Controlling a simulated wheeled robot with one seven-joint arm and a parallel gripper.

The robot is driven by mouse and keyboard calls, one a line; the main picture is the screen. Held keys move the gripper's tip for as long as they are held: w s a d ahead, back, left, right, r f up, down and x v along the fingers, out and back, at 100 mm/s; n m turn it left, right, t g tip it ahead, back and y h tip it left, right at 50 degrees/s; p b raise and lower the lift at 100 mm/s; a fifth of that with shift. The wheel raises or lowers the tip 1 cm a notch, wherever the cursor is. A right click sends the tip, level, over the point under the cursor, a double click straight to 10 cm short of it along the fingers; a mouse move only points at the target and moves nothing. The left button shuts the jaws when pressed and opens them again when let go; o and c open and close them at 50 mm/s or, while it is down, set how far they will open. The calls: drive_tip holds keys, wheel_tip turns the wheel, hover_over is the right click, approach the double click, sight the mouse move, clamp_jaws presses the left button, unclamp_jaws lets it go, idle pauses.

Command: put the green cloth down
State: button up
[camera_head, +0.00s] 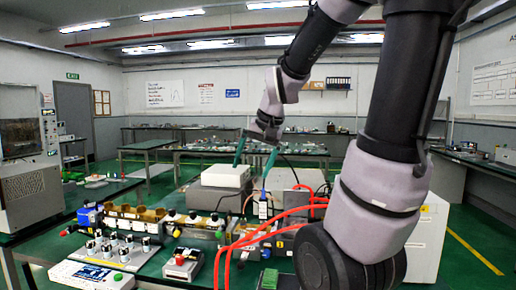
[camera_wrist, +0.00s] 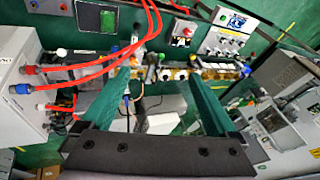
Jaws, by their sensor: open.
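My gripper (camera_head: 253,169) hangs in the middle of the head view, with its two green fingers pointing down and spread apart. In the wrist view the fingers of my gripper (camera_wrist: 164,66) are wide apart with nothing held between them. They are above the crowded bench, near the white box (camera_head: 226,176). I cannot make out a green cloth for certain. A small green piece (camera_head: 269,279) shows at the bottom edge of the head view, and a green patch (camera_wrist: 109,20) shows at the top of the wrist view. I cannot tell whether either is cloth.
Red cables (camera_head: 290,210) arch over the bench right of the gripper. A row of yellow-topped parts (camera_head: 135,217) and a control panel (camera_head: 90,276) with knobs stand at the left front. A red-button box (camera_head: 183,264) sits near them. Little of the bench is bare.

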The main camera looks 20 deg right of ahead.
drive_tip(key=s+a+r+t, duration=0.2)
drive_tip(key=s+r, duration=0.4)
drive_tip(key=s, duration=0.4)
drive_tip(key=shift+a+n, duration=0.35)
drive_tip(key=shift+n, duration=0.05)
drive_tip(key=shift+o, duration=0.6)
drive_tip(key=shift+r, duration=0.1)
